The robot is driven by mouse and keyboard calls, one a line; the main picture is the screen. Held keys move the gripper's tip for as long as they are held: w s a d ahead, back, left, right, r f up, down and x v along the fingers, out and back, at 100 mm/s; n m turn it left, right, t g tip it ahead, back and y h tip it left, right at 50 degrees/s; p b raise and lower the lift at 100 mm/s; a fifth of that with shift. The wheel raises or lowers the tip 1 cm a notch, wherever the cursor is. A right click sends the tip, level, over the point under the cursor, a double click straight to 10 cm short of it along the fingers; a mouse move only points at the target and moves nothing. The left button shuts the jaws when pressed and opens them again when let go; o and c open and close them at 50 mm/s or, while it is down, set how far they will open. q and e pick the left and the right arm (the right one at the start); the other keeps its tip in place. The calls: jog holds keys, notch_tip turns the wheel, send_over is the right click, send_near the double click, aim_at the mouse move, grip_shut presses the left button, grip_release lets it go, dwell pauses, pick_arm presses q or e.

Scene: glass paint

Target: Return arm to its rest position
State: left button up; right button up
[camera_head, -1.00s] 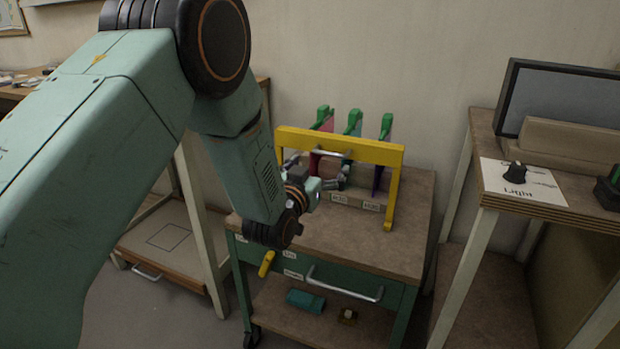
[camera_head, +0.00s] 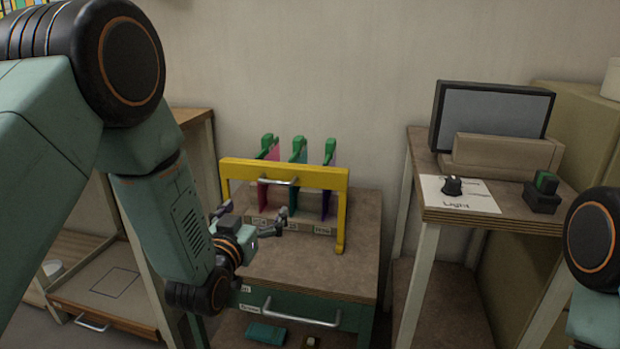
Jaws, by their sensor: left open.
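My left arm comes in from the left in the head view. My left gripper (camera_head: 250,222) is open with nothing seen between its fingers, in front of the left part of the yellow frame (camera_head: 343,205) on the cart top. Behind the yellow frame's bar stand several coloured panes with green clips, among them a pink pane (camera_head: 273,153) and a purple pane (camera_head: 327,200). My right gripper is not in view; only a part of my right arm shows at the right edge.
The wooden cart top (camera_head: 362,230) has bare room at its right. A silver drawer handle (camera_head: 300,317) sticks out in front. To the right, a table (camera_head: 512,218) holds a screen (camera_head: 490,115), a dial labelled Light (camera_head: 452,186) and a green-topped switch (camera_head: 544,188). A shelf (camera_head: 85,300) stands left.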

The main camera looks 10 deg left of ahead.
aim_at(274, 182)
pick_arm(q)
jog(key=shift+w+d+r, duration=0.1)
jog(key=shift+w, duration=2.9)
jog(key=shift+w+d, duration=0.1)
jog(key=shift+w, duration=2.85)
